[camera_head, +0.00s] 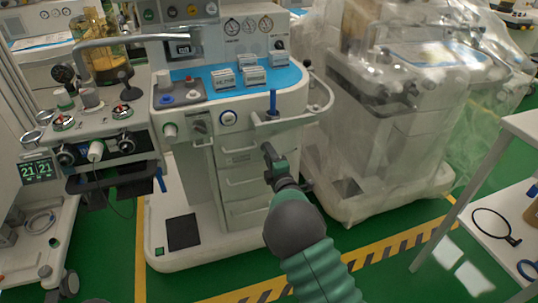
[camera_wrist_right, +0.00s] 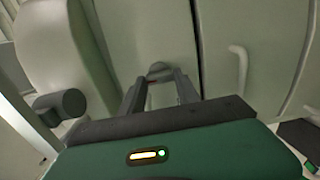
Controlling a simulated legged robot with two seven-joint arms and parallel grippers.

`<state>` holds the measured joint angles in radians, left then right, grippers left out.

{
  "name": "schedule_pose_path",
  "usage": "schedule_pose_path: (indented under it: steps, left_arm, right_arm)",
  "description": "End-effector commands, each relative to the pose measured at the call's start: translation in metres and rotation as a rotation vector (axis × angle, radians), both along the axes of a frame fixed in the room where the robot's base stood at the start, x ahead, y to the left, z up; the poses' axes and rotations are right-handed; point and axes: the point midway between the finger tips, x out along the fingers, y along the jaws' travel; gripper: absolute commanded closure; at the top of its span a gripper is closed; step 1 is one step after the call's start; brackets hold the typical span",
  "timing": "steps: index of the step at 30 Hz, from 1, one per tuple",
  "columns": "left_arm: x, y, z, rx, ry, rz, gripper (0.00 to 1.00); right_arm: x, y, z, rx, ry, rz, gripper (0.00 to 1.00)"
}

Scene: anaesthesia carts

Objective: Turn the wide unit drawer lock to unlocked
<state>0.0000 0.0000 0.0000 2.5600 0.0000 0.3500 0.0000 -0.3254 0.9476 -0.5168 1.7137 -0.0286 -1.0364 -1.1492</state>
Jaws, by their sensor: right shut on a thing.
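The wide unit (camera_head: 238,158) stands left of centre in the head view, with a column of pale drawers on its front. My right gripper (camera_head: 267,150) reaches in from the lower right to the right edge of the drawer column. In the right wrist view, the fingers of my right gripper (camera_wrist_right: 159,84) are on a small grey drawer lock (camera_wrist_right: 158,69) on the pale front panel, and they are shut on it. The lock is hidden by the gripper in the head view, and its turned position cannot be told. My left gripper is not in view.
A blue work surface (camera_head: 240,79) with small white boxes tops the unit. A rail (camera_head: 290,121) sticks out above my right gripper. A plastic-covered cart (camera_head: 390,110) stands close on the right. A white table (camera_head: 490,215) is at the right edge. Green floor lies in front.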

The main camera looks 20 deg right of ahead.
Motion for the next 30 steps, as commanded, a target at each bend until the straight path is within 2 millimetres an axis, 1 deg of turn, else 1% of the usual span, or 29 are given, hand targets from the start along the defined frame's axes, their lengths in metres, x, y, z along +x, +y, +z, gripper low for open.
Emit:
schedule_pose_path:
  steps: [1,13,14,18,27,30]
  left_arm:
    - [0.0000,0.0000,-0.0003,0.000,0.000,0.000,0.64]
    - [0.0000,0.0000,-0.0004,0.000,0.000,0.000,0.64]
    - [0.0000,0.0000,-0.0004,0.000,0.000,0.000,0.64]
    - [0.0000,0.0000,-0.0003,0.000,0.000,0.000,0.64]
    - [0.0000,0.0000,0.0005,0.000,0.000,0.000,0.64]
    - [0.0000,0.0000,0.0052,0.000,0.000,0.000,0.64]
  right_arm:
    - [-0.0008,0.0033,-0.0048,-0.005,0.009,0.006,1.00]
    - [-0.0008,0.0036,-0.0057,-0.011,0.011,0.006,1.00]
    - [-0.0008,0.0036,-0.0057,-0.011,0.011,0.006,0.59]
    - [-0.0008,0.0030,-0.0045,-0.010,0.009,0.005,0.41]
    - [-0.0013,0.0012,-0.0015,-0.009,0.004,0.002,0.40]
    - [-0.0087,0.0006,0.0001,-0.009,0.005,0.001,0.40]
